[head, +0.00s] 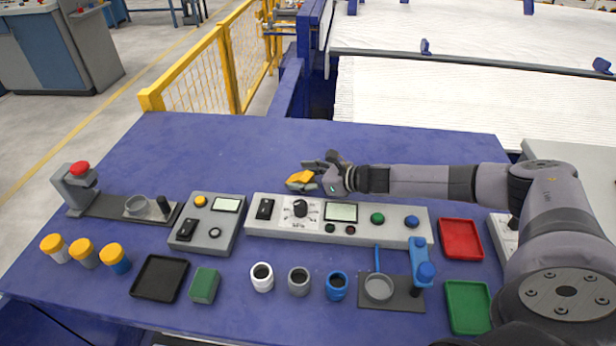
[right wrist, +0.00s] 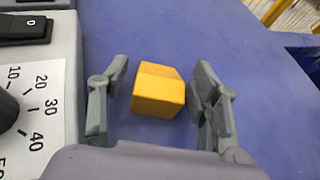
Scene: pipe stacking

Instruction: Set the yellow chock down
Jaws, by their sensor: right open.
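The yellow chock (head: 300,179) rests on the blue table behind the long grey control panel in the head view. In the right wrist view the yellow chock (right wrist: 158,90) lies between the two open fingers, with a gap on the left side and its right side close to the right finger. My right gripper (head: 311,178) is open around it, low over the table; the wrist view shows both fingers of the right gripper (right wrist: 158,88) spread apart. My left gripper is not in view.
The long control panel (head: 280,232) stands just in front of the chock. A smaller grey box (head: 208,232), a red tray (head: 460,240), a green tray (head: 468,306), a black tray (head: 142,284) and several cups stand nearer. The table (head: 215,150) behind and left of the chock is clear.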

